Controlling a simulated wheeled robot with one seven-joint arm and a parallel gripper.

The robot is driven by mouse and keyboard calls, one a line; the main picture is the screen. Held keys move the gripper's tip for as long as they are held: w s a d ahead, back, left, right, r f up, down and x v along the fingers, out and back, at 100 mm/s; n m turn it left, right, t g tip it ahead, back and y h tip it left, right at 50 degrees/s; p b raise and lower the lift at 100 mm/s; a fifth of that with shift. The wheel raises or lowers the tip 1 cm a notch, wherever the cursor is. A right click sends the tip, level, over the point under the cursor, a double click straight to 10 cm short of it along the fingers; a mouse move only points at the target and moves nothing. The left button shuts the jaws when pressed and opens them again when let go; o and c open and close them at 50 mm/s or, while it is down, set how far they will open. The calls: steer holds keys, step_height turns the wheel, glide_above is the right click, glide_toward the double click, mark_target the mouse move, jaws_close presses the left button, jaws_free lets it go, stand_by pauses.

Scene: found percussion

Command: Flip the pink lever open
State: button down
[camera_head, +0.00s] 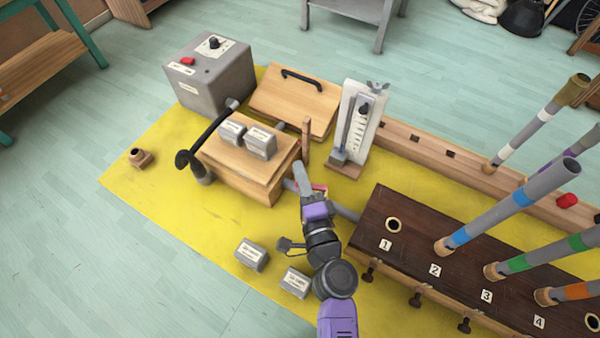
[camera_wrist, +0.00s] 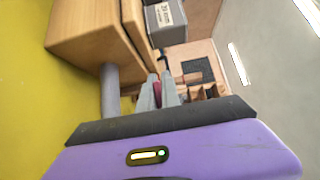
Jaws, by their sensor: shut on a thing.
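My gripper (camera_head: 302,180) is shut on the lever, low beside the wooden box (camera_head: 243,171). The lever's exact angle and its pivot are hidden by the fingers.
Two grey weights (camera_head: 261,143) sit on the wooden box, left of my gripper. The dark rack (camera_head: 410,228) with coloured tubes stands to the right. An upright gauge board (camera_head: 357,125) stands behind. Two more grey weights (camera_head: 251,255) lie on the yellow mat (camera_head: 185,215) in front.

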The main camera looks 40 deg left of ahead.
steer(key=shift+w+f+m+t+h+b, duration=0.3)
steer(key=shift+m+t+b, duration=0.15)
steer(key=shift+b, duration=0.3)
steer(key=shift+w+m+t+h+b, duration=0.15)
steer(key=shift+m+t+h+b, duration=0.2)
steer(key=shift+t, duration=0.2)
steer(key=shift+w+d+r+m+t+h, duration=0.1)
steer(key=shift+w+m+t+h, duration=0.2)
steer(key=shift+m+t+h, duration=0.25)
steer(key=shift+w+a+r+m+t+h, duration=0.1)
steer(key=shift+w+m+t+h, duration=0.15)
steer(key=shift+m+t+h, duration=0.3)
steer(key=shift+w+d+m+t+h, duration=0.1)
steer(key=shift+w+m+t+h, duration=0.2)
steer(key=shift+m+t+h, duration=0.25)
steer(key=c, duration=1.6)
jaws_free()
steer(key=shift+o, duration=0.2)
steer(key=shift+s, duration=0.1)
